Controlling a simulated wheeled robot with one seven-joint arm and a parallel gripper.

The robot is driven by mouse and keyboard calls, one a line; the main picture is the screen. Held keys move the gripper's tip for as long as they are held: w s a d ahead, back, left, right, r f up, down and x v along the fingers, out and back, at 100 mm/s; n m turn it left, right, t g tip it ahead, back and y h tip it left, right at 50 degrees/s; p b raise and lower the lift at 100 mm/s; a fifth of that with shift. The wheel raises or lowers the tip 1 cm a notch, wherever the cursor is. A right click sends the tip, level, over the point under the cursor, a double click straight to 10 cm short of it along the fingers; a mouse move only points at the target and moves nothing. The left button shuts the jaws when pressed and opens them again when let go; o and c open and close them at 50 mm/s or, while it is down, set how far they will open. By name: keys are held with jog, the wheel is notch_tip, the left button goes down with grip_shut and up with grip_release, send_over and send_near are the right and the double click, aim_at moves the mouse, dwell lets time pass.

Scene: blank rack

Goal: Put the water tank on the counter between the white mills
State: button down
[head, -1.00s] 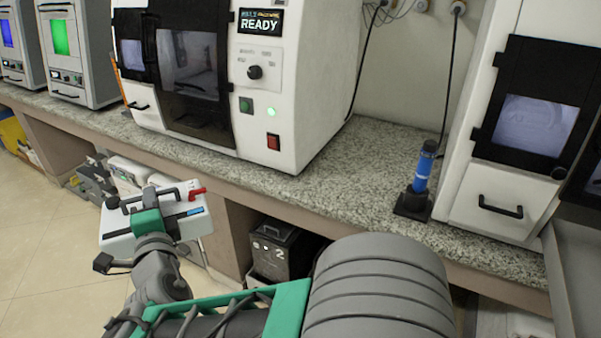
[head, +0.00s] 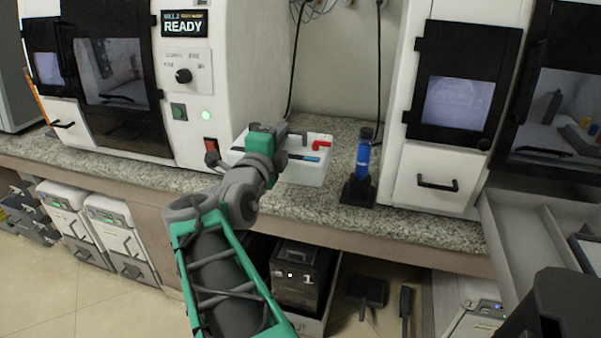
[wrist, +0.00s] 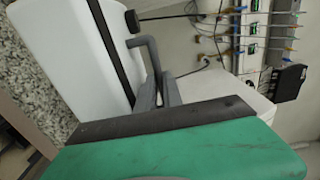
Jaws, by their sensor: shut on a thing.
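The water tank (head: 305,172) is a white box with a black strap, a red spout and a blue mark. In the head view it is over the granite counter (head: 250,203), between the left white mill (head: 235,75) and the right white mill (head: 405,155). I cannot tell whether its base touches the counter. My gripper (head: 284,136) is shut on its grey handle, partly hidden by my own wrist. In the wrist view, the gripper fingers (wrist: 160,92) close at the handle, beside the tank's white side (wrist: 75,50).
A blue cylinder (head: 363,155) stands in a black holder (head: 358,190) right of the tank. Cables hang on the wall behind. Below the counter sit a dark box marked 1 (head: 300,275) and a brush-like tool (head: 367,292). An open drawer (head: 535,225) juts out at right.

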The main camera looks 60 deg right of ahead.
jog(key=shift+s+d, duration=0.45)
jog(key=shift+s, duration=0.3)
jog(key=shift+d, duration=0.2)
jog(key=shift+w+d+f+b, duration=0.15)
jog(key=shift+w+d+f, duration=0.6)
jog(key=shift+d+f, duration=1.4)
jog(key=shift+w+d+f+b, duration=0.1)
jog(key=shift+w+d+f, duration=0.7)
jog(key=shift+d+f, duration=1.35)
jog(key=shift+w+d+f+b, duration=0.15)
jog(key=shift+w+d+f, duration=0.6)
jog(key=shift+d+f, duration=1.4)
jog(key=shift+f+b, duration=0.2)
jog(key=shift+b, duration=0.15)
jog(key=c, duration=1.8)
grip_release()
jog(key=shift+a+f, duration=0.1)
jog(key=shift+f, duration=0.15)
jog(key=shift+c, duration=0.2)
jog(key=o, duration=0.3)
jog(key=shift+r, duration=0.1)
jog(key=shift+o, duration=0.2)
